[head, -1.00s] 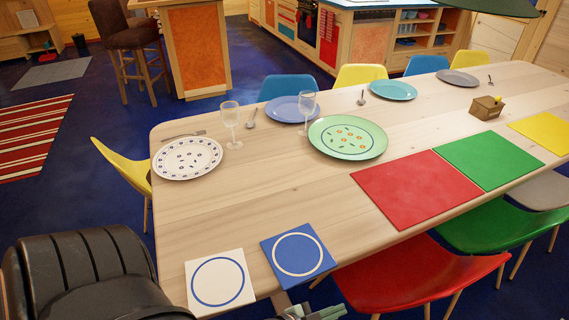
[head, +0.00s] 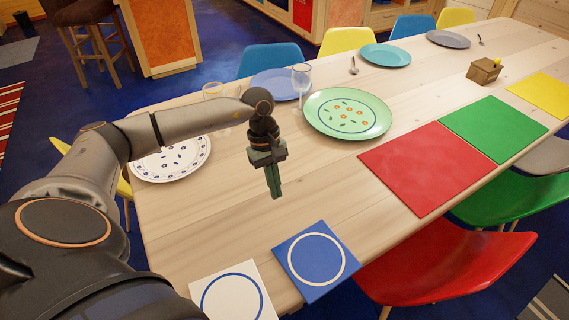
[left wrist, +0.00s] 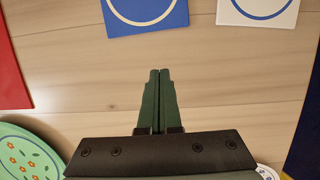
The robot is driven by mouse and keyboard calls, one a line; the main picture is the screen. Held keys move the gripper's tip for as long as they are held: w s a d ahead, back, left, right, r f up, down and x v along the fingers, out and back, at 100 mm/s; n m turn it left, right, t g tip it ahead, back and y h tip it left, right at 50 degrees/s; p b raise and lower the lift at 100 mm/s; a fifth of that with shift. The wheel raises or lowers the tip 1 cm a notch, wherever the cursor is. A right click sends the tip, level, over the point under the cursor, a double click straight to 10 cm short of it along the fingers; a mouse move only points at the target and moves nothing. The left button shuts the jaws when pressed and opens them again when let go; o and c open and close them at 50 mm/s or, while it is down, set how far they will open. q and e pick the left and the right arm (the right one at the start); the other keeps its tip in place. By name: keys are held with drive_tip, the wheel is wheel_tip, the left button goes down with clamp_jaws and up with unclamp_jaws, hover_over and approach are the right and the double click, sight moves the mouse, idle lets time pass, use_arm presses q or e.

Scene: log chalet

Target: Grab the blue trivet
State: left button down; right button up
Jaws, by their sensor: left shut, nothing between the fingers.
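The blue trivet (head: 301,284), a square tile with a white ring, lies flat near the table's front edge in the head view. It also shows at the top of the left wrist view (left wrist: 146,27), partly cut off. My left gripper (head: 277,195) is above the table, beyond the trivet and apart from it. Its green fingers are together and empty, pointing down; they also show in the left wrist view (left wrist: 159,74). My right gripper is in neither view.
A white trivet with a blue ring (head: 209,296) lies just left of the blue one. A red placemat (head: 424,176) lies to the right. A green plate (head: 318,97) and a white patterned plate (head: 190,160) lie farther back. Bare wood surrounds the gripper.

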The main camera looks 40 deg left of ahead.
sight(287, 237)
use_arm(q)
drive_tip(key=x, duration=0.6)
drive_tip(key=a+p+x, duration=0.1)
drive_tip(key=x, duration=0.2)
drive_tip(key=shift+s+f, duration=0.15)
drive_tip(key=d, duration=0.1)
drive_tip(key=s+d+p, duration=0.1)
drive_tip(key=d, duration=0.1)
drive_tip(key=shift+f, duration=0.1)
drive_tip(key=shift+s+d+f+p, duration=0.1)
drive_tip(key=shift+s+d+p, duration=0.1)
drive_tip(key=shift+d+p, duration=0.1)
drive_tip(key=shift+d, duration=0.1)
